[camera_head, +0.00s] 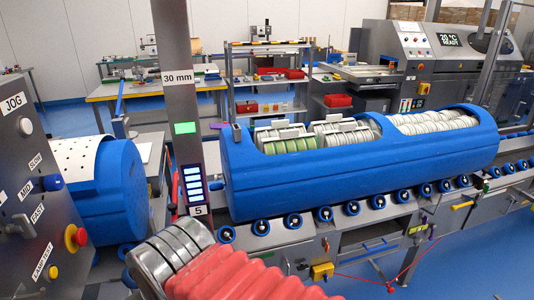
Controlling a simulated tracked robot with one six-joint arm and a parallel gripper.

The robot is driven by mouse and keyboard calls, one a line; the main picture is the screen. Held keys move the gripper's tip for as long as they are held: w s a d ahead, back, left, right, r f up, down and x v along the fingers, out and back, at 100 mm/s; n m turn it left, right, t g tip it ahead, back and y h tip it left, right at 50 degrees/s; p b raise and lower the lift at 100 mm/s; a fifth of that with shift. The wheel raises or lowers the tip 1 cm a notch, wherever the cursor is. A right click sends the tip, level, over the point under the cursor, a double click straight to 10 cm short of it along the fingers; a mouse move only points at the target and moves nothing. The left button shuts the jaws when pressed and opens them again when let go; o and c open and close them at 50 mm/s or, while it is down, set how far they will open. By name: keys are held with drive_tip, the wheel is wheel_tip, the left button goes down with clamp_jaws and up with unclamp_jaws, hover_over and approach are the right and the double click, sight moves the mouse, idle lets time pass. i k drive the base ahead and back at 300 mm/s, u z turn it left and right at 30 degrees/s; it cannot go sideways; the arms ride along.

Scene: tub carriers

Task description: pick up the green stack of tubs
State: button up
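The green stack of tubs (289,146) lies on its side in the left part of a long blue carrier (370,165). Its pale green rims show through the carrier's open top. Grey-white clip-like pieces (280,133) sit along the top of the stack, and the carrier's front wall hides its lower part. A grey-white stack (346,136) lies just to its right. My gripper is not in view; nothing is seen touching the green stack.
The carrier rests on a roller conveyor (325,213). A white stack (432,122) fills its right part. A post (181,110) stands at its left end. A second blue carrier (120,185) and a control panel (30,190) are at left. A red corrugated sleeve (230,275) fills the bottom foreground.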

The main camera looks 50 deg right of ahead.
sight(289, 141)
drive_tip(key=u, duration=0.9)
drive_tip(key=k, duration=1.05)
drive_tip(key=z, duration=1.1)
drive_tip(key=i, duration=1)
drive_tip(key=z, duration=0.05)
